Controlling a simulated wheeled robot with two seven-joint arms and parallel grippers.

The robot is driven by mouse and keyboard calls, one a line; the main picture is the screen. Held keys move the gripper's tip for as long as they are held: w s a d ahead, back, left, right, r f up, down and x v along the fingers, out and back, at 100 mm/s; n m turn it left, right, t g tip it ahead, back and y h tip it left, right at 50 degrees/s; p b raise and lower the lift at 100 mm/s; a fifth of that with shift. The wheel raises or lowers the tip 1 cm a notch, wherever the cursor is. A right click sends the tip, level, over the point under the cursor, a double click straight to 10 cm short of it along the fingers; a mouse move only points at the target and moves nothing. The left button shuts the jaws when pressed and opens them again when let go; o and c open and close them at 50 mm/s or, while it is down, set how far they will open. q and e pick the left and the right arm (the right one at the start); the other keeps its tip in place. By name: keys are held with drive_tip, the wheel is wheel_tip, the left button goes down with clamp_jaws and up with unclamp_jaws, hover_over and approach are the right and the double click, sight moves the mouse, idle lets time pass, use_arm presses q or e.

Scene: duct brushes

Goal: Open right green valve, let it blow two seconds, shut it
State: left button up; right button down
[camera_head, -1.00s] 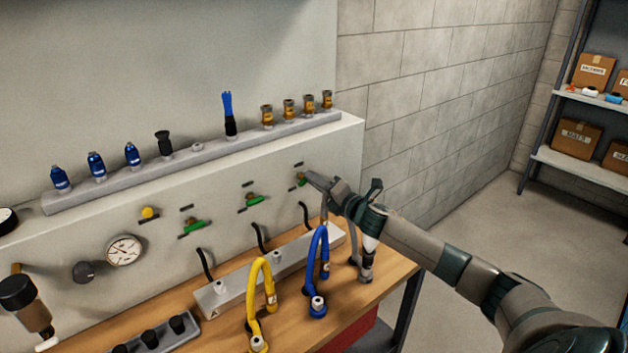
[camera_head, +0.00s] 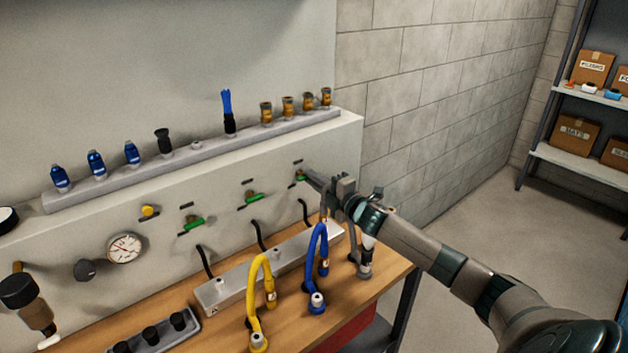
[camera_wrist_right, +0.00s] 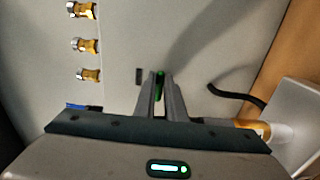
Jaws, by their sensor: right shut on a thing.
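The right green valve (camera_head: 299,178) is on the grey panel, at the right end of a row of three green-handled valves. My right gripper (camera_head: 309,177) reaches it from the right. In the right wrist view my gripper (camera_wrist_right: 160,90) is shut on the valve's green handle (camera_wrist_right: 160,84), which shows as a narrow strip between the two fingers. The fingers hide much of the handle, so its exact angle is hard to read.
The middle (camera_head: 252,197) and left (camera_head: 192,224) green valves are to the left. A blue hose (camera_head: 323,245) and a yellow hose (camera_head: 252,300) stand on the bench below. A round gauge (camera_head: 124,248) is at the left. Brass fittings (camera_head: 288,105) line the ledge above.

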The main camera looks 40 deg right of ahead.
drive_tip(key=c, duration=1.8)
unclamp_jaws()
drive_tip(key=shift+s, duration=0.1)
use_arm(q)
drive_tip(key=shift+t, duration=0.5)
drive_tip(key=w+f+b, duration=0.2)
drive_tip(key=w+d+f+b, duration=0.1)
drive_tip(key=f+b, duration=0.1)
drive_tip(key=b, duration=0.1)
drive_tip(key=shift+w+d, duration=0.15)
drive_tip(key=shift+w, duration=0.25)
use_arm(e)
drive_tip(key=s, duration=0.5)
drive_tip(key=s+d, duration=0.1)
drive_tip(key=s, duration=1.1)
drive_tip(key=shift+s+d, duration=0.1)
drive_tip(key=shift+d, duration=0.1)
use_arm(q)
drive_tip(key=shift+s+f, duration=0.1)
drive_tip(key=shift+s, duration=0.3)
